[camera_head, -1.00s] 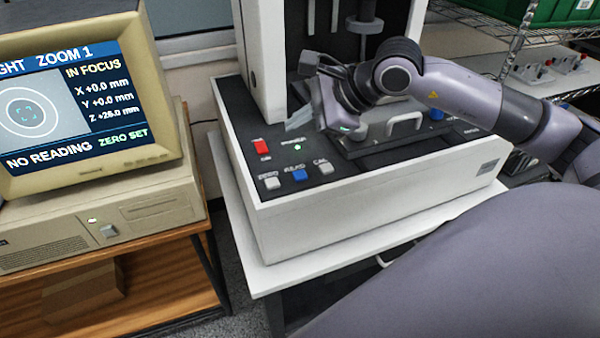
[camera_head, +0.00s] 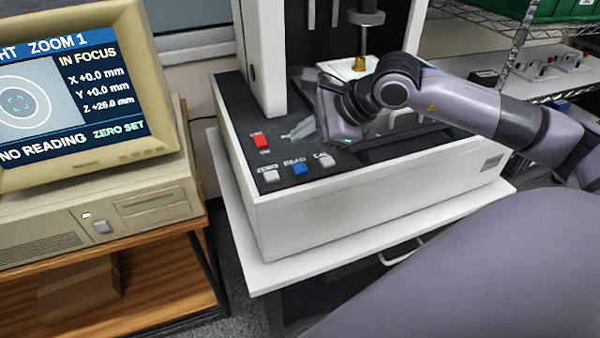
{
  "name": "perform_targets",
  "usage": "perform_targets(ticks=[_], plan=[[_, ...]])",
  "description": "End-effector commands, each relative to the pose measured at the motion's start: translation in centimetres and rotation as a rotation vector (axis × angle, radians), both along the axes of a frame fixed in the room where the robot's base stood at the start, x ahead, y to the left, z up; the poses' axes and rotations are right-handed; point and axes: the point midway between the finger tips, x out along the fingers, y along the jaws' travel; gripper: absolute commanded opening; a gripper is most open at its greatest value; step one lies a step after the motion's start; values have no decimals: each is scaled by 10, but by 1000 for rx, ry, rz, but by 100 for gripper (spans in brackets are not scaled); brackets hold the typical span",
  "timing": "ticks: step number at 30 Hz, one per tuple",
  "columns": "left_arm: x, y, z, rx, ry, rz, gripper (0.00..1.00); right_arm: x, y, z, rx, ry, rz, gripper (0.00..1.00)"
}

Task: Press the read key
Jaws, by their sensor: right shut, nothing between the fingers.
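The read key (camera_head: 300,169) is a blue square button labelled READ on the black front panel of the measuring machine (camera_head: 370,212). It sits between two white keys, one at its left (camera_head: 271,176) and the CAL key (camera_head: 325,160) at its right. My right gripper (camera_head: 288,136) is shut and empty, its fingertips pointing left above the panel, behind the read key and apart from it. The monitor (camera_head: 75,100) at the left shows NO READING, IN FOCUS and ZERO SET. My left gripper is not in view.
A red switch (camera_head: 261,141) stands left of my right fingertips. The machine's white column (camera_head: 262,60) rises behind them. A spindle with a gold tip (camera_head: 359,65) hangs behind my right wrist. The space in front of the keys is clear.

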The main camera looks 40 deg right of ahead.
Motion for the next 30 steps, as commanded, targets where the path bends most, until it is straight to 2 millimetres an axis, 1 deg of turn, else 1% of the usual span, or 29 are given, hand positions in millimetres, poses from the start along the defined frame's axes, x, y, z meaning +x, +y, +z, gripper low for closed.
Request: perform_targets(ticks=[1,3,6,9,13,30], plan=[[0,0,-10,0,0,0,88,0,0,-14,-1,3,-1,0],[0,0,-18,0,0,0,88,0,0,-24,-1,0,-1,0],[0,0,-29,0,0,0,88,0,0,-34,-1,0,-1,0],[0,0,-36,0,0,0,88,0,0,-40,-1,0,-1,0],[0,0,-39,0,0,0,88,0,0,-42,-1,0,-1,0],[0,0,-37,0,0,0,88,0,0,-41,0,-1,-1,0]])
